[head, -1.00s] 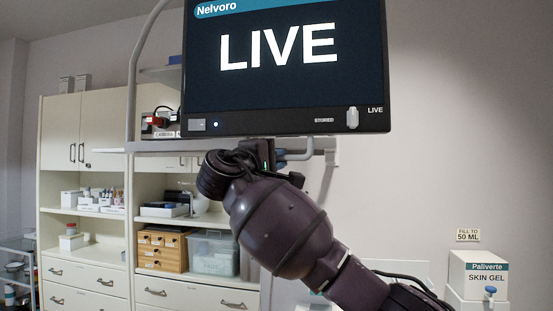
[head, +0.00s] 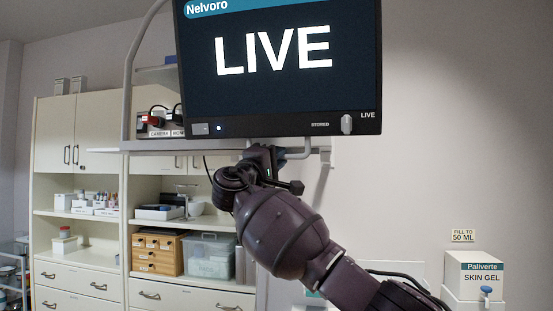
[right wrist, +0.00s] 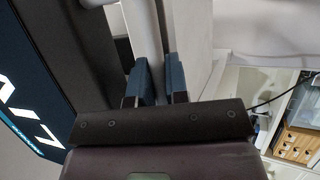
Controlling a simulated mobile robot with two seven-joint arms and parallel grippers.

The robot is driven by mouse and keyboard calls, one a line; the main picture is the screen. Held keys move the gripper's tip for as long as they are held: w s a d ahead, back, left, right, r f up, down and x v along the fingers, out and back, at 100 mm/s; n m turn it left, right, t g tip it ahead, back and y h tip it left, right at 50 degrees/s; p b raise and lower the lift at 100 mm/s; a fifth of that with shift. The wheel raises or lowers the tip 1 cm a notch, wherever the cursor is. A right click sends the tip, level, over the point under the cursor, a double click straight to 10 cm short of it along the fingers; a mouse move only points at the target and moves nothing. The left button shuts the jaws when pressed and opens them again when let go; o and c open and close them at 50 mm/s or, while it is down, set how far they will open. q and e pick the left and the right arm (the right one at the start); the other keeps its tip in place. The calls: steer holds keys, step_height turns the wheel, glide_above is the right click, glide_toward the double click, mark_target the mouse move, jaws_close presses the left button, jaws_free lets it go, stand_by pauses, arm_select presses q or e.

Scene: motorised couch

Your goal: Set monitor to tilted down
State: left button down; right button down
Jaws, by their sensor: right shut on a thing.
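The monitor (head: 270,90) fills the upper middle of the head view and shows LIVE. Its top is cut off by the frame. Its sides narrow toward the bottom, so its face leans downward. A grey tubular handle (head: 297,154) runs under its lower edge. My right gripper (head: 262,157) is just below that edge. In the right wrist view its blue fingertips (right wrist: 160,80) are shut on the pale grey tube (right wrist: 143,35), beside the dark monitor edge (right wrist: 88,55). The wrist hides part of the handle in the head view. My left gripper is not in view.
A cream cabinet (head: 75,225) with shelves and drawers stands behind at the left. A grey shelf (head: 165,146) with cables lies behind the monitor. A skin gel box (head: 473,276) is at the lower right.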

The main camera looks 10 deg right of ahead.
steer(key=c, duration=1.1)
jaws_free()
steer(key=shift+c, duration=0.2)
steer(key=shift+s+f, duration=0.1)
steer(key=b+v, duration=0.2)
steer(key=v, duration=0.8)
steer(key=shift+s+a, duration=0.2)
steer(key=shift+f, duration=0.1)
